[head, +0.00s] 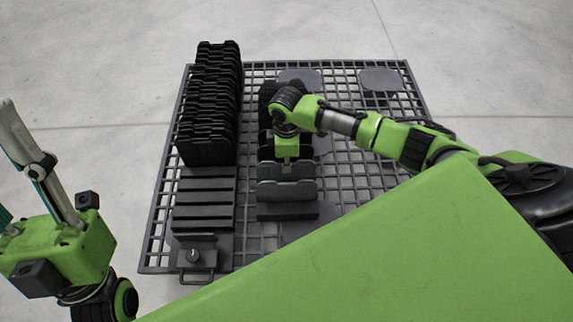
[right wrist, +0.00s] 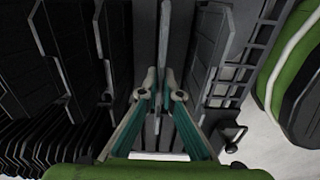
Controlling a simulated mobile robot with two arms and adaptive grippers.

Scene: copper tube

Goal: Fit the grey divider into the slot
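My right gripper (head: 287,160) points down over the middle of the grid table. In the right wrist view its two fingertips (right wrist: 163,84) pinch the thin top edge of a grey divider (right wrist: 165,30). In the head view this grey divider (head: 272,171) stands upright, partly behind another grey divider (head: 287,191). Both are at the dark slotted block (head: 288,212). The lower edge of the held divider is hidden, so I cannot tell how deep it sits in a slot. My left gripper (head: 35,170) is spread open and empty, away from the table at the left.
A tall row of black dividers (head: 208,105) stands on the table's left side. A ribbed dark block (head: 204,205) with a small knob (head: 193,255) lies in front of it. More black pieces (head: 268,95) stand behind my right gripper. The grid table (head: 345,190) is bare right of the block.

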